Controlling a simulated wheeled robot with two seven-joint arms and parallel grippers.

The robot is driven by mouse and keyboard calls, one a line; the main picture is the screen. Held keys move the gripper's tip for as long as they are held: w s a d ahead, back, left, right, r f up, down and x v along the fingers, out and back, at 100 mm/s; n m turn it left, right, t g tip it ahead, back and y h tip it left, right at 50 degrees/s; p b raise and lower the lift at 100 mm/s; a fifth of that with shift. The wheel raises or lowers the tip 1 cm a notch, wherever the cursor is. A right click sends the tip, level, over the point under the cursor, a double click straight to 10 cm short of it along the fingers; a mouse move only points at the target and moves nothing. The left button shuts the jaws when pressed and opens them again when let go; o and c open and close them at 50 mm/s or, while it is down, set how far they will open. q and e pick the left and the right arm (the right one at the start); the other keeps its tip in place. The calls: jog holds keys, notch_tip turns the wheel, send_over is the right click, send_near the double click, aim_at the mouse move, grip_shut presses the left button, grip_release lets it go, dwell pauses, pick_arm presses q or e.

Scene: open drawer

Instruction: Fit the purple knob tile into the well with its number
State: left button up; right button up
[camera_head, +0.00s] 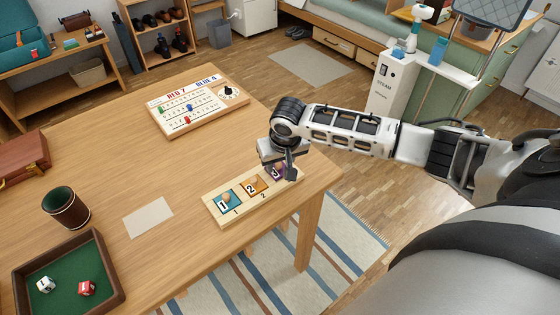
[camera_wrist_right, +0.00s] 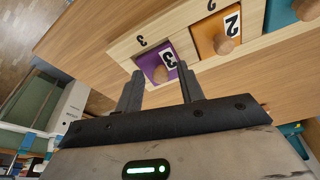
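The purple knob tile (camera_wrist_right: 153,63), marked 3 with a round wooden knob, lies at the number 3 well of the light wooden board (camera_head: 212,206). In the head view the tile (camera_head: 278,168) is partly hidden by my right gripper (camera_head: 288,172). In the right wrist view that gripper (camera_wrist_right: 160,85) is open, its two fingers apart on either side of the knob, with gaps visible. The tile looks lined up with the well, but I cannot tell if it is fully flush. My left gripper is not in view.
The teal tile (camera_head: 224,202) and orange tile (camera_head: 254,184) sit in the board's other wells. A scoreboard (camera_head: 198,103), brown cup (camera_head: 66,207), blank card (camera_head: 148,217) and green dice tray (camera_head: 72,272) rest on the table. The board lies near the table's edge.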

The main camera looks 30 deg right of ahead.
jog(key=v, duration=1.1)
jog(key=shift+r+p, duration=0.3)
jog(key=shift+p, duration=0.15)
jog(key=shift+s+f, duration=0.1)
